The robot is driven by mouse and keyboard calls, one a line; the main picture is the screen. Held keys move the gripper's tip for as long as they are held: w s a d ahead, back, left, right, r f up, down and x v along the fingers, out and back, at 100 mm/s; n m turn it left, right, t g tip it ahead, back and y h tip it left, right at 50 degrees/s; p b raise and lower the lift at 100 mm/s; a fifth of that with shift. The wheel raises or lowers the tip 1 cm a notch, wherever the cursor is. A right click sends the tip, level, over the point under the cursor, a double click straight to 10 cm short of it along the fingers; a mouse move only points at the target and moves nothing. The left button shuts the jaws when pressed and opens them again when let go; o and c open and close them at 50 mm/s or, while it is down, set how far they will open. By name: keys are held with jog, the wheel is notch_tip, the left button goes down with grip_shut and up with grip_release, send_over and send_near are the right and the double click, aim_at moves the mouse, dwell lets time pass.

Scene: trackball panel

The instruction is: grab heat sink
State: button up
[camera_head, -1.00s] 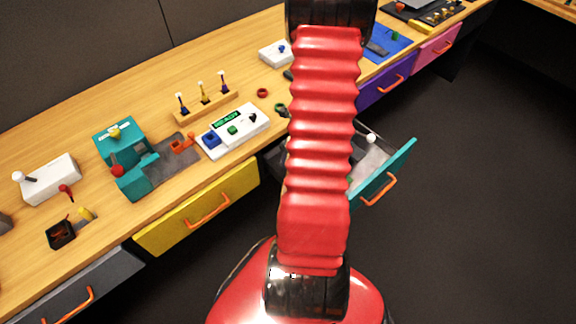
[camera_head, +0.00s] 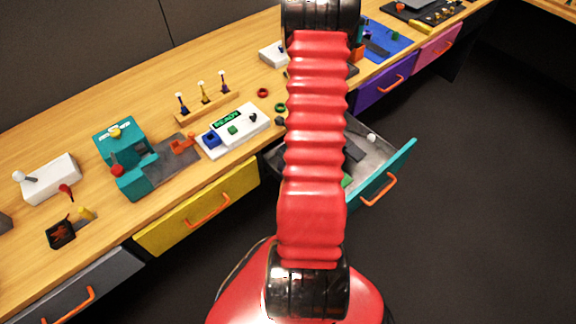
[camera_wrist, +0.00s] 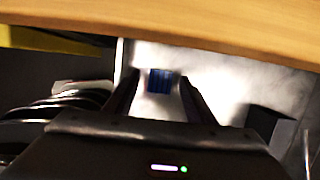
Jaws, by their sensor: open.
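A small blue ribbed block (camera_wrist: 160,80), which looks like the heat sink, lies on the pale floor of the open teal drawer (camera_head: 385,172). In the wrist view it shows between the two dark fingers of my gripper (camera_wrist: 159,92), a little beyond them or level with the tips; I cannot tell whether they touch it. The fingers stand apart with a gap on each side of the block. In the head view my red arm hides the gripper and the block.
The wooden counter edge (camera_wrist: 200,25) overhangs the drawer close by in the wrist view. A dark block (camera_wrist: 268,120) is at the right and stacked dark rounded shapes are at the left. A white ball (camera_head: 371,137) and a green piece (camera_head: 347,181) also show in the drawer.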

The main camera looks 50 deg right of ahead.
jog(key=shift+c, duration=0.6)
jog(key=c, duration=1)
jog(key=shift+c, duration=0.2)
jog(key=shift+r, duration=0.15)
notch_tip(320, 180, up, 10)
dwell(0.4)
dwell(0.5)
